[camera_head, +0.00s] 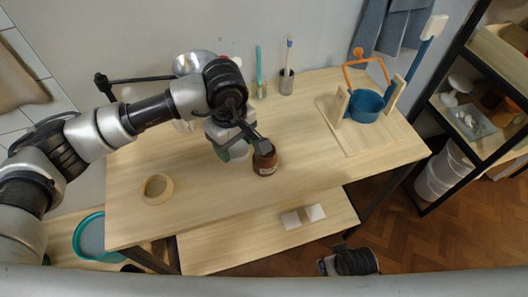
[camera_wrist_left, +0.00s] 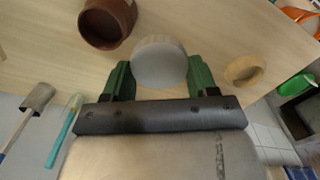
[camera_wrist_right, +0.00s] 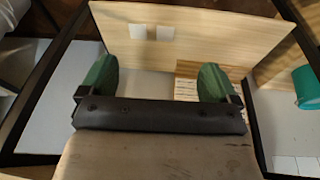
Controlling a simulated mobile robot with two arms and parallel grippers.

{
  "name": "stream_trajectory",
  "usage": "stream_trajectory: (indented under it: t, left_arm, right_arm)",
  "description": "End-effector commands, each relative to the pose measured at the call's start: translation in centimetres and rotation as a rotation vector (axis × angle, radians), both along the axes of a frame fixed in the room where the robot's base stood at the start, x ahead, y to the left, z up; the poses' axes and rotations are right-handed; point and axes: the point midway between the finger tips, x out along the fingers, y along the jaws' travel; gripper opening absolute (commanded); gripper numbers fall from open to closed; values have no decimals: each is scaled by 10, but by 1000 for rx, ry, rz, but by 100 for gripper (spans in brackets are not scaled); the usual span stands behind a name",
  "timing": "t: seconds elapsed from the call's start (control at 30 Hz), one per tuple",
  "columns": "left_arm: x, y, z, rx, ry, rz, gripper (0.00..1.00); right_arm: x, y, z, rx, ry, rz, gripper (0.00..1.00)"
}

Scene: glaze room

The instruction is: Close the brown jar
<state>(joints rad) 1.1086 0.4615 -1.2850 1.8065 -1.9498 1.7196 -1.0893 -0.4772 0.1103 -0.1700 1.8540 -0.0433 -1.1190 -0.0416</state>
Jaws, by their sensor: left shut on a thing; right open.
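The brown jar (camera_head: 265,164) stands upright on the wooden table, just right of my left gripper (camera_head: 237,152). In the left wrist view the jar (camera_wrist_left: 107,22) shows a dark open mouth with nothing on it. My left gripper is shut on a round pale grey lid (camera_wrist_left: 160,61), held between its green fingers (camera_wrist_left: 159,80) beside the jar and apart from it. In the head view the arm mostly hides the lid. My right gripper (camera_wrist_right: 157,82) is open and empty, low in front of the table.
A wooden ring (camera_head: 157,189) lies at the table's left. A teal bowl (camera_head: 366,105) with an orange-handled frame above it stands on a board (camera_head: 345,135) at the right. A metal cup (camera_head: 286,84) stands at the back. The table front right of the jar is clear.

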Motion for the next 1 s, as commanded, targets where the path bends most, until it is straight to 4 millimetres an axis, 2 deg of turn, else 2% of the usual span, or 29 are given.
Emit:
stream_trajectory:
  t: [0.03,0.13,0.2,0.3,0.47,0.63,0.8,0.9,1.0]
  left_arm:
    - [5,-10,12,2,-2,48,37]
    - [13,-29,25,4,-3,157,37]
    - [17,-40,31,6,-4,230,37]
    - [21,-48,35,8,-5,294,37]
    - [24,-56,39,9,-5,348,37]
    - [25,-60,41,9,-5,374,37]
    - [26,-61,42,9,-5,382,37]
    - [26,-61,42,9,-5,383,37]
    - [26,-62,42,9,-5,384,37]
  right_arm:
    - [6,2,34,-21,-27,37,92]
    - [18,7,90,-120,-83,169,92]
    - [29,13,123,-249,-136,324,92]
    - [44,22,147,-447,-200,547,92]
    - [69,48,176,-832,-285,933,92]
    - [89,96,201,-1359,-346,1366,92]
    - [90,148,215,-1879,-355,1672,92]
    - [85,170,220,-2110,-345,1765,92]
    - [80,184,221,-2258,-332,1811,92]
